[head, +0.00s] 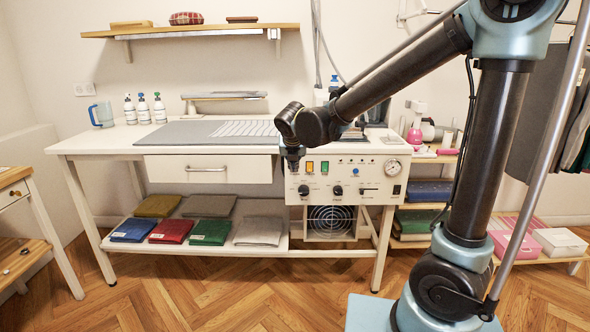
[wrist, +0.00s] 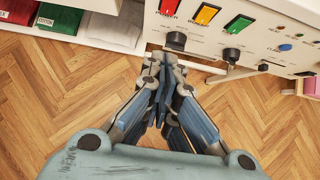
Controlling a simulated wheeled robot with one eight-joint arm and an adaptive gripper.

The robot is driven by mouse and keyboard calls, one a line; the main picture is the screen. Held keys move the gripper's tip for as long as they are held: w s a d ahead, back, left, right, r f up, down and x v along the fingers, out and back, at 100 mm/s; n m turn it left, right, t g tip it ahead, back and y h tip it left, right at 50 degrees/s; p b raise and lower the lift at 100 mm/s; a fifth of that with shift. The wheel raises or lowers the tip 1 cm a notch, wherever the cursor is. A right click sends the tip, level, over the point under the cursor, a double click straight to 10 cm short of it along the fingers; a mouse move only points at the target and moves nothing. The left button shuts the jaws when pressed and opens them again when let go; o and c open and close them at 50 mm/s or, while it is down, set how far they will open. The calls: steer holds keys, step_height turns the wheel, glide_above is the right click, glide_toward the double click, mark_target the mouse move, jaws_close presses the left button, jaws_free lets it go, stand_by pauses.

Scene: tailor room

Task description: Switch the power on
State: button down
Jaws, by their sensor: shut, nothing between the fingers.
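The white control panel (head: 375,172) is set in the right front of the work table. In the wrist view the red switch (wrist: 168,6), with "POWER" printed by it, is at the top edge of the panel (wrist: 268,45). A yellow switch (wrist: 206,13) and a green switch (wrist: 238,18) are to its right. In the head view my gripper (head: 293,168) is in front of the panel's left end, and the red switch is hidden behind it. In the wrist view my gripper (wrist: 163,62) is shut and empty, its tips below the red switch near a black knob (wrist: 176,41).
A second black knob (wrist: 231,54) and a blue button (wrist: 285,47) are further right on the panel. A gauge (head: 392,167) is at its right end. A closed drawer (head: 208,170) is left of the panel. Folded cloths (head: 172,230) lie on the lower shelf.

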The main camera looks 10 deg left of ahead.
steer(key=w+r+x, duration=0.1)
steer(key=w+x, duration=0.1)
steer(key=x, duration=1)
steer(key=shift+w+a+r, duration=0.15)
steer(key=shift+a+r, duration=0.15)
steer(key=shift+a, duration=0.15)
